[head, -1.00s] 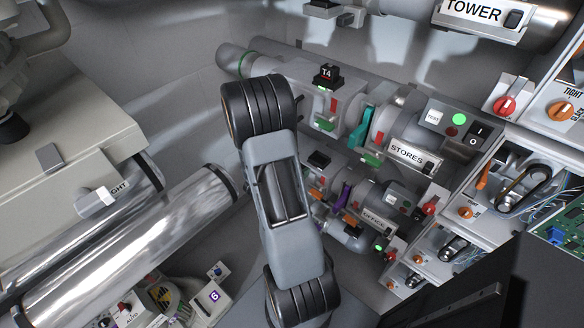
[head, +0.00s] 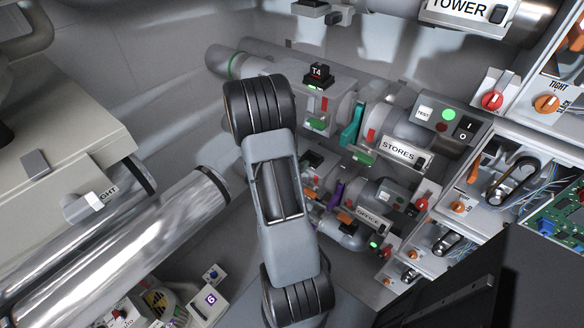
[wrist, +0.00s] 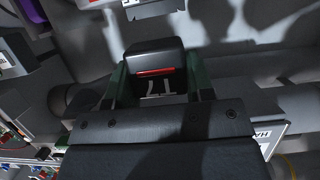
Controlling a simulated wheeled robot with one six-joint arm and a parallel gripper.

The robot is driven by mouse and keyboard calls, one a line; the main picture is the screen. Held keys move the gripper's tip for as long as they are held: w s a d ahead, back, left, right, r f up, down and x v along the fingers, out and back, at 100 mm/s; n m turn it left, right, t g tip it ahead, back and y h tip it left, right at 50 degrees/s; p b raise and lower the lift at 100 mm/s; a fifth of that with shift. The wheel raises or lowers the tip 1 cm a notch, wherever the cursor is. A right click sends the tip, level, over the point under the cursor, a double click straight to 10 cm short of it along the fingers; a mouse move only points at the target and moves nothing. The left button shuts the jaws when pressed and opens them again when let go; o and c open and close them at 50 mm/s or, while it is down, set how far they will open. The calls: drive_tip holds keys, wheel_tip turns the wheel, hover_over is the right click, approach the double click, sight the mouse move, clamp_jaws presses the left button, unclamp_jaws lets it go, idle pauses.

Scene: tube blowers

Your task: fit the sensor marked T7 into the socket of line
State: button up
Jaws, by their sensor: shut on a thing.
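The sensor marked T7 (wrist: 153,58) is in the wrist view, a black block with a red lit strip and its mark upside down. My gripper (wrist: 157,84) is shut on it, with a dark green finger on each side. In the head view my arm hides the gripper and the sensor. A sensor marked T4 (head: 317,74) stands on the STORES line (head: 398,150). The OFFICE line (head: 368,218) runs below it, partly behind my arm. The TOWER line (head: 462,10) is at the top right. I cannot tell which socket lies under the held sensor.
Open control boxes with orange knobs (head: 547,103) and belts line the right side. A shiny pipe (head: 130,245) and a beige cabinet (head: 60,130) stand at the left. In the wrist view a label beginning HA (wrist: 268,140) shows at the lower right.

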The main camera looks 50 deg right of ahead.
hover_over(312, 154)
drive_tip(key=s+a, duration=0.1)
drive_tip(key=a, duration=0.1)
drive_tip(key=shift+s+a+b, duration=0.1)
drive_tip(key=shift+s+b, duration=0.05)
drive_tip(key=shift+b, duration=0.3)
drive_tip(key=shift+f+b, duration=1.05)
drive_tip(key=shift+f, duration=0.15)
drive_tip(key=shift+f, duration=0.15)
drive_tip(key=o, duration=0.8)
drive_tip(key=shift+a+f, duration=0.1)
drive_tip(key=shift+o, duration=0.3)
